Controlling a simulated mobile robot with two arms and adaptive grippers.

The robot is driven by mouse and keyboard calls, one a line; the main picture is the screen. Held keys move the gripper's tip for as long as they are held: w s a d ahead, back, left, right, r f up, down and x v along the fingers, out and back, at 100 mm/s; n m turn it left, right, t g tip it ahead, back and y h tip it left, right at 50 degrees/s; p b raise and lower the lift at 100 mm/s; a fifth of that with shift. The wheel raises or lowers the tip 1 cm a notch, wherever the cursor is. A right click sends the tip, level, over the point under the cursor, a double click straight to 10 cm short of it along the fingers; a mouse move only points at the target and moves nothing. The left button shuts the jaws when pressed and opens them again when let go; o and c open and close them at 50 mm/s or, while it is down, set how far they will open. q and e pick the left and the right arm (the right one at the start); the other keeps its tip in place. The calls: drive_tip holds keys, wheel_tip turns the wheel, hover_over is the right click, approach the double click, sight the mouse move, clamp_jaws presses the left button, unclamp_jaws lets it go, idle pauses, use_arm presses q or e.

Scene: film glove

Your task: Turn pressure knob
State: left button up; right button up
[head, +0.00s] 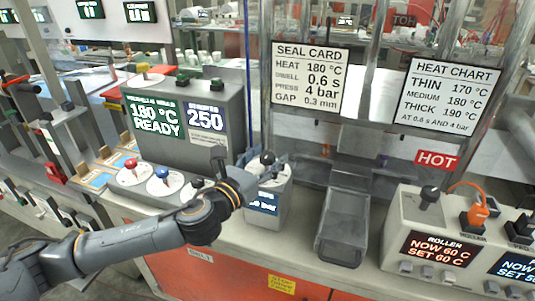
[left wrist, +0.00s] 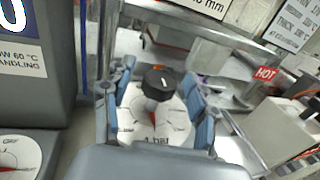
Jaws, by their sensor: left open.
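The pressure knob (head: 267,158) is a black knob on a small light grey box (head: 270,208) with a partly covered screen ending in "bar". In the left wrist view the knob (left wrist: 158,81) stands on a round white dial (left wrist: 172,128) with red marks and the text "4 bar" near its lower edge. My left gripper (head: 262,168) is at the top of this box. In the left wrist view its blue-padded fingers (left wrist: 160,95) are open, one on each side of the knob, with gaps visible. My right gripper is not in view.
Left stands a grey control unit (head: 228,100) showing "180 °C READY" and "250", with red (head: 131,163) and blue (head: 162,172) knobs. A seal card (head: 310,78) reads "PRESS 4 bar". Right are a metal chute (head: 342,225), a "HOT" sign (head: 437,160) and a roller box (head: 405,215).

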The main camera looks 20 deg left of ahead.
use_arm(q)
drive_tip(key=shift+w+d, duration=0.1)
drive_tip(key=shift+w, duration=0.15)
